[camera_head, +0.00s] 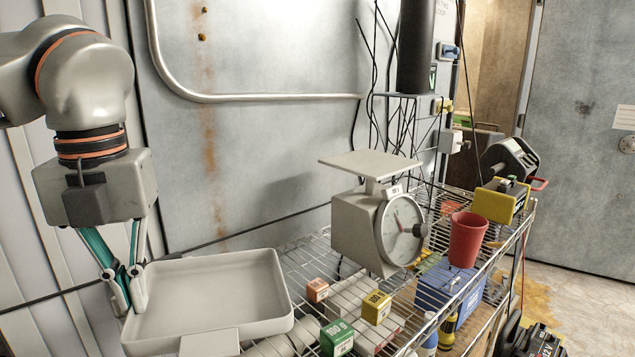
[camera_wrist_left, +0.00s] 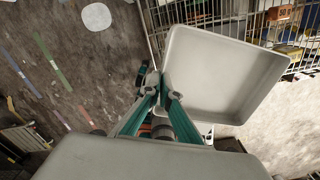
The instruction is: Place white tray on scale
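The white tray (camera_head: 215,290) is a shallow rectangular pan at the lower left of the head view, left of the wire shelf's boxes. It also shows in the left wrist view (camera_wrist_left: 225,75), with floor and wire shelving below and beyond it. My left gripper (camera_head: 130,295) is shut on the tray's left rim, one finger on each side of the wall. The tray is empty and looks roughly level. The scale (camera_head: 362,225) stands on the wire shelf, right of the tray, with a dial on its front and a bare flat plate (camera_head: 370,164) on top. My right gripper is out of view.
The wire shelf (camera_head: 300,262) also holds orange, yellow and green small boxes (camera_head: 338,337), a red cup (camera_head: 467,238) and a blue box (camera_head: 447,283). Black cables (camera_head: 385,130) hang behind the scale. A metal wall (camera_head: 260,150) stands behind; space above the scale plate is clear.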

